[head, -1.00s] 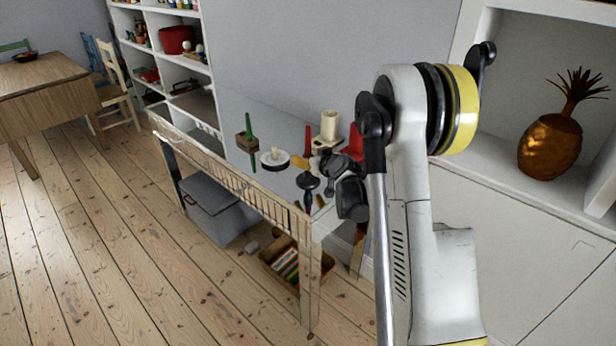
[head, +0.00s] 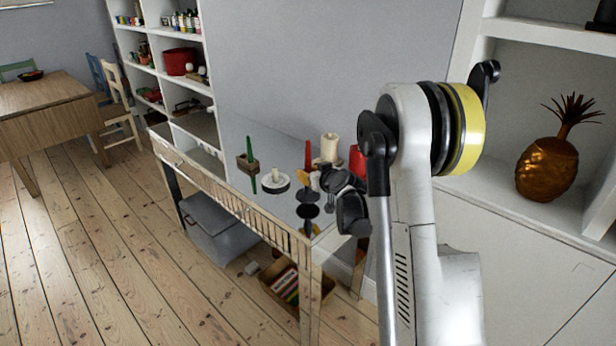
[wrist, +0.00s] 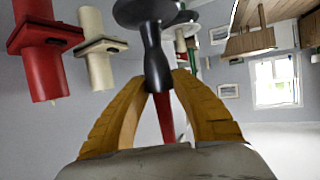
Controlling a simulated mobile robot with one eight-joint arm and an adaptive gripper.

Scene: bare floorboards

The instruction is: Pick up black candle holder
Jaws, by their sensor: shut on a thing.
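The black candle holder (wrist: 155,50) stands between my gripper's two yellow fingers in the wrist view, which looks upside down. My gripper (wrist: 160,85) is shut on its narrow stem. A red taper (wrist: 165,120) shows between the fingers, in line with the holder. In the head view the round black base (head: 308,211) is at the near end of the glossy tabletop (head: 240,185). I cannot tell whether the base touches the table. My gripper (head: 306,184) reaches it from the right, partly hidden by my wrist.
A white holder (head: 274,184), a green candle in a wooden block (head: 250,164), a cream pillar candle (head: 330,147) and a red candle (head: 357,160) stand close by on the table. Shelves with a gold pineapple (head: 547,170) are at right. Open floor lies left.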

